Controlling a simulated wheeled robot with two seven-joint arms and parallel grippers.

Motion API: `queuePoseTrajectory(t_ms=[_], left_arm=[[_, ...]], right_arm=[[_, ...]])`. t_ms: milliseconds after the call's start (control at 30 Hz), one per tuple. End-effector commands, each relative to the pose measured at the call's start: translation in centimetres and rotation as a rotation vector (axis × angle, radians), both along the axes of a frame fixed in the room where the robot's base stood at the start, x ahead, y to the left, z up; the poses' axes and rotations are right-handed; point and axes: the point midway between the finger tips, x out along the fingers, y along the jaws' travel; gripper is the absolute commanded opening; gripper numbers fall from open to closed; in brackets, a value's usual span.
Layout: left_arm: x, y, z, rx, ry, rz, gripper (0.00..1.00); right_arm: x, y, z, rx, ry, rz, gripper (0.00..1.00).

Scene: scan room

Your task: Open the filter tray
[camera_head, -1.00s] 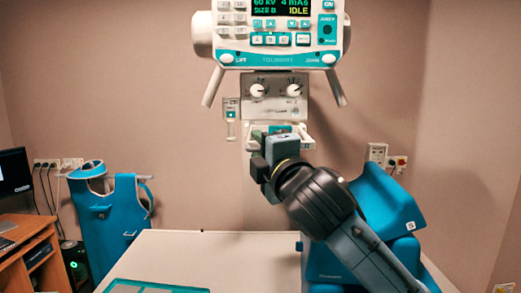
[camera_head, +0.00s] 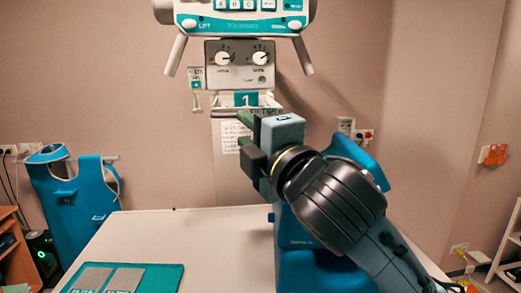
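The filter tray front (camera_head: 246,99), with a teal label marked "1", sits under the grey knob box (camera_head: 240,65) of the imaging head. A pale bar shows below the label. Whether the tray is drawn out at all cannot be told from this angle. My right gripper (camera_head: 245,117) is just below and in front of the tray, its dark green finger pointing at it. The finger gap is mostly hidden by the gripper body, and no contact can be made out. My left gripper is out of view.
A blue padded object (camera_head: 312,262) stands behind my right arm. A blue apron (camera_head: 75,205) hangs at left. The table's middle is clear.

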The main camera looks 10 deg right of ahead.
Motion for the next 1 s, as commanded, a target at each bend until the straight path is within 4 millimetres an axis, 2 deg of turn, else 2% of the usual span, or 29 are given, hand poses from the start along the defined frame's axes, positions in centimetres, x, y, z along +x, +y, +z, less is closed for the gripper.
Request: queuePoseTrajectory(t_ms=[100,300,633,733,867,967,1000], left_arm=[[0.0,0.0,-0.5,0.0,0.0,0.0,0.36],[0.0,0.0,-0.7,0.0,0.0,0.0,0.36],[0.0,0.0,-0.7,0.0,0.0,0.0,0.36],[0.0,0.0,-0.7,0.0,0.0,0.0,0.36],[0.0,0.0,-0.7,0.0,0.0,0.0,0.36],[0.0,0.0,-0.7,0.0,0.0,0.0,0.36],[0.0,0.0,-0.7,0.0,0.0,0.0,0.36]], right_arm=[[-1.9,-0.5,-0.4,0.0,-0.002,0.001,0.3],[-3.5,-1.0,-0.6,0.0,-0.001,0.001,0.3],[-3.7,-1.0,-0.6,0.0,0.0,0.0,0.3],[-3.5,-1.1,-1.2,0.013,0.018,0.0,0.3],[-2.9,-1.7,-4.4,0.097,0.125,-0.006,0.3],[-2.5,-2.5,-9.1,0.217,0.273,-0.028,0.3],[-2.4,-2.9,-11.3,0.273,0.339,-0.042,0.3]])
